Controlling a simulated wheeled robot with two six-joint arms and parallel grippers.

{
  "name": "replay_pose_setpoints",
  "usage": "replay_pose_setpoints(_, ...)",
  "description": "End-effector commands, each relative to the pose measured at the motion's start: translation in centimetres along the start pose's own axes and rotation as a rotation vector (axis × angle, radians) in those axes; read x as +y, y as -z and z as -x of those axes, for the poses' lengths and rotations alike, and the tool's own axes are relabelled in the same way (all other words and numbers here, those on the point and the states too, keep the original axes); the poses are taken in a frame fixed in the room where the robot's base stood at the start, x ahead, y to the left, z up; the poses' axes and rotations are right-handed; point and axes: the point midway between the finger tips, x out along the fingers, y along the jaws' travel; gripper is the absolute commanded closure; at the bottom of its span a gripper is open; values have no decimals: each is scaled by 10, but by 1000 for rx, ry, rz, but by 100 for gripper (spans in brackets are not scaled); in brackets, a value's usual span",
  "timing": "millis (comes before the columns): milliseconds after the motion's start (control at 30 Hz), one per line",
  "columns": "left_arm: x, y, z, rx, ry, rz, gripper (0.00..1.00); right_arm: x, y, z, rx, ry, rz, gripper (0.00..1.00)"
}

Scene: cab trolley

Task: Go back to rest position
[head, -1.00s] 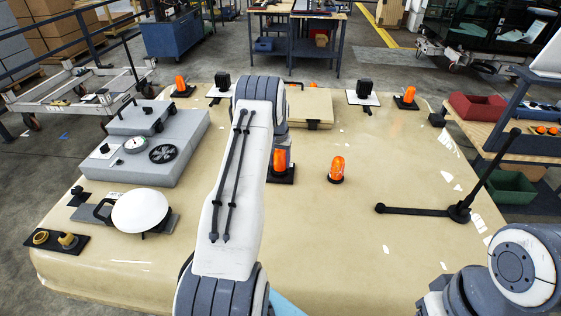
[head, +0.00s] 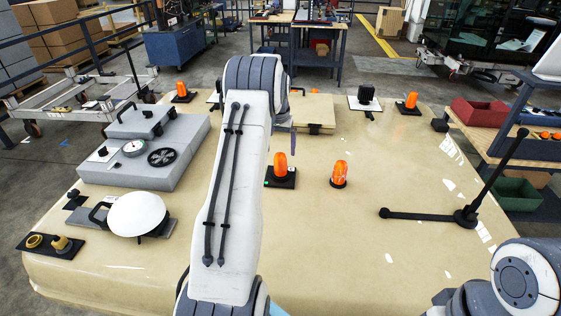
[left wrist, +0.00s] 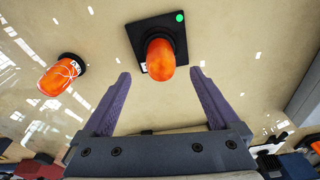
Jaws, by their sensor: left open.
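My left gripper (left wrist: 160,75) is open and empty in the left wrist view, its two purple-grey fingers apart. An orange beacon on a square black plate (left wrist: 160,50) stands beyond the fingertips, with nothing gripping it. In the head view this beacon (head: 280,167) stands upright on its plate on the beige cab roof (head: 330,240), and a green dot shows at the plate's corner. My left arm rises above the roof just left of it and mostly hides the gripper. My right arm shows at the lower right; its gripper is out of view.
A second orange beacon (head: 339,174) stands just right, without a square plate. A black hinged arm (head: 466,214) rises at the right. A grey box unit (head: 150,150) and a white dome (head: 138,214) are on the left. The roof's middle right is clear.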

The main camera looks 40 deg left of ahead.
Motion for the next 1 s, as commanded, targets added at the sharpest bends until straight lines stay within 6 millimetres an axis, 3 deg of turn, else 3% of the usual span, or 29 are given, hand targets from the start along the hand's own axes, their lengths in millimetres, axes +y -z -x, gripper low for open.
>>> replay_pose_setpoints(133,0,0,13,0,0,0,5,0,0,-5,0,0,0,50)
replay_pose_setpoints(367,1,0,17,-1,0,-1,5,0,0,-5,0,0,1,50)
replay_pose_setpoints(467,18,-3,23,0,-5,-26,5,0,0,-6,0,0,1,50)
replay_pose_setpoints(567,61,-15,36,-3,-18,-89,5,1,0,-8,0,0,1,50)
replay_pose_setpoints(667,122,-44,56,-10,-38,-186,5,1,0,-11,0,0,1,50)
replay_pose_setpoints(767,183,-88,76,-18,-60,-299,5,1,-1,-14,0,0,1,50)
replay_pose_setpoints(900,250,-168,102,-34,-90,-459,5,1,-1,-19,0,0,1,50)
replay_pose_setpoints(1000,281,-237,117,-47,-109,-584,5,2,-1,-23,0,0,2,50)
